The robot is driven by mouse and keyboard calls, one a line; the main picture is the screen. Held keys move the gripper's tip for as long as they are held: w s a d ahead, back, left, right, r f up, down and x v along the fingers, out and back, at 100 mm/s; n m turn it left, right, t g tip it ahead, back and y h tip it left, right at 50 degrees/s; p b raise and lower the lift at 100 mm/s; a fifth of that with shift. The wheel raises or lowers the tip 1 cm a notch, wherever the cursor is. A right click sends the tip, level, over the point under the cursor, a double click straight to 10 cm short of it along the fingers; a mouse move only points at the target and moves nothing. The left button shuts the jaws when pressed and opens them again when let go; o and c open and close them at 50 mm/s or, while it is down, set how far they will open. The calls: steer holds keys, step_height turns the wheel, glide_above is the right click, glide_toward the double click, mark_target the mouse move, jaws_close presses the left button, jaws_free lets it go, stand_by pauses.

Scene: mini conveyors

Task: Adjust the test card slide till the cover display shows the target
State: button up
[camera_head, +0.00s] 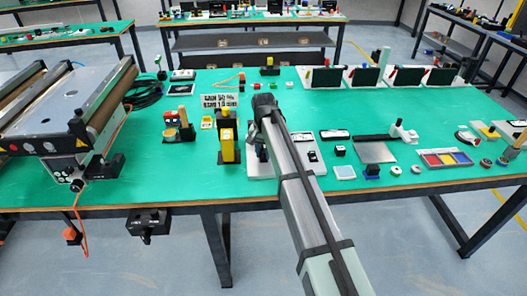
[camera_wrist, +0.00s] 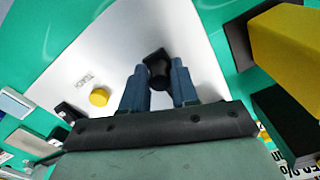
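A pale plate (camera_head: 262,168) lies on the green table, with my gripper (camera_head: 262,152) over its left part. In the wrist view the same plate (camera_wrist: 110,60) carries a small black knob (camera_wrist: 158,68), a yellow round button (camera_wrist: 99,97) and a small printed label. The blue fingers of my gripper (camera_wrist: 159,88) are on either side of the knob, which fills the gap between them; they appear to touch it. A sign (camera_head: 219,101) reads about "GAIN 50 %" and a second line too small to be sure of. The slide's scale and the cover display's reading are not legible.
A yellow upright block (camera_head: 228,138) on a black base stands close left of the plate; it also shows in the wrist view (camera_wrist: 287,42). A roller machine (camera_head: 70,110) fills the left end. A grey panel (camera_head: 375,152) and a coloured tray (camera_head: 443,159) lie to the right.

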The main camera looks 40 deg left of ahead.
steer(key=o, duration=0.3)
step_height(320, 180, up, 14)
stand_by(0.7)
steer(key=shift+f, duration=0.1)
stand_by(0.4)
steer(key=s+d+f+m+g, duration=0.1)
steer(key=s+d+f, duration=0.1)
steer(key=d+f, duration=1.25)
steer(key=s+d+f+m+g+h, duration=0.1)
steer(key=s+d+f+g, duration=0.1)
steer(key=d+f, duration=1.25)
steer(key=s+d+f+m+g, duration=0.15)
steer(key=d+f, duration=0.75)
steer(key=d, duration=1)
steer(key=s+d+f, duration=1.1)
steer(key=d+f, duration=0.1)
steer(key=d, duration=0.1)
steer(key=s+d+f+g, duration=0.1)
steer(key=s+d+f, duration=0.2)
steer(key=s, duration=0.4)
steer(key=s+d+f+g+y, duration=0.1)
steer(key=s+d+f, duration=0.2)
steer(key=s, duration=0.4)
steer(key=shift+s+d+f+m, duration=0.2)
steer(key=shift+d+f+m, duration=0.15)
steer(key=shift+d+m, duration=0.15)
